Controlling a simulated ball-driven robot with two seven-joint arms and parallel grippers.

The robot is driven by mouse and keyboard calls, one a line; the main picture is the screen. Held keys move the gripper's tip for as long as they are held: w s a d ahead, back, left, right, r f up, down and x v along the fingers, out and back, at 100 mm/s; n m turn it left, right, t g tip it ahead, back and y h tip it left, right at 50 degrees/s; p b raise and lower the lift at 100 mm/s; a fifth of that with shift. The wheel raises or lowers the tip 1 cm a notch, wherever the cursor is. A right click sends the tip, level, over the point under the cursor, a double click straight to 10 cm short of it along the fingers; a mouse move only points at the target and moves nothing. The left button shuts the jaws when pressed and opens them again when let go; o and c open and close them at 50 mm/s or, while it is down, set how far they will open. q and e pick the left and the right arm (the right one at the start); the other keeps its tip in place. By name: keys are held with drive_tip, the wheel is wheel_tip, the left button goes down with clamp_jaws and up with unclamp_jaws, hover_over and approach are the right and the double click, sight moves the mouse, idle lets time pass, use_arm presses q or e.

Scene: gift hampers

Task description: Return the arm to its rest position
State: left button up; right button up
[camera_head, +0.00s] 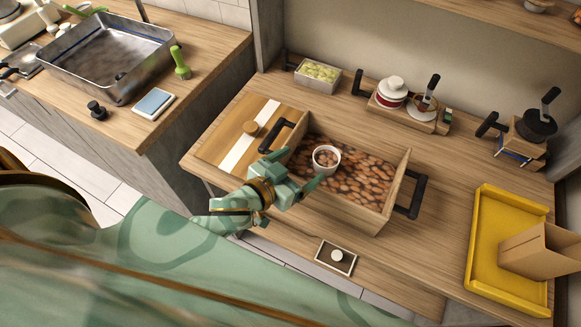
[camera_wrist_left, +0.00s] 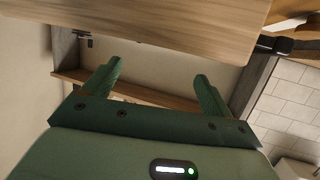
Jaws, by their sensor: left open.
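My left gripper (camera_head: 300,175) shows in the head view in front of the near left part of a wooden crate (camera_head: 385,220). It also shows in the left wrist view (camera_wrist_left: 157,80), its two green fingers wide apart with nothing between them. The crate holds brown nut-like pieces (camera_head: 360,178) and a small white cup (camera_head: 326,158) with brown contents. One fingertip overlaps the cup's near side in the head view, but the wrist view shows no cup at the fingers. My right gripper is in neither view.
A striped board (camera_head: 237,140) lies left of the crate. A yellow tray (camera_head: 487,240) with a cardboard box (camera_head: 545,250) stands right. A small tray with a white knob (camera_head: 337,256) sits at the front. Containers (camera_head: 318,75) line the back. A metal basin (camera_head: 105,55) stands on the left counter.

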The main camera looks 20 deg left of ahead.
use_arm(q)
drive_tip(key=v, duration=0.2)
drive_tip(key=shift+s+a+r, duration=0.1)
drive_tip(key=shift+s+r, duration=0.05)
drive_tip(key=shift+s, duration=0.2)
